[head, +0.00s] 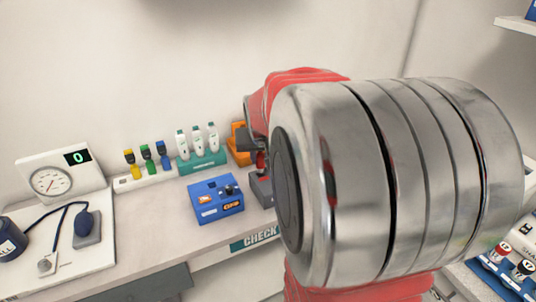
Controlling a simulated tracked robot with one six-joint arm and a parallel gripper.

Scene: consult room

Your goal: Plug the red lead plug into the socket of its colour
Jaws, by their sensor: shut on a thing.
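My gripper (258,158) shows only in part, at the left edge of my own large arm links. It is shut on a small red piece, the red lead plug (261,160), of which just a sliver shows. A dark grey block (262,190) lies just below it, partly hidden by my arm; I cannot tell whether the plug touches it. Yellow (129,163), green (147,158) and blue (164,154) plugs stand upright in a white strip (124,184) at the back of the counter. No red socket can be made out.
Behind are a teal holder (203,162) with white thermometers and an orange object (239,142). The counter front (150,265) is bare.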

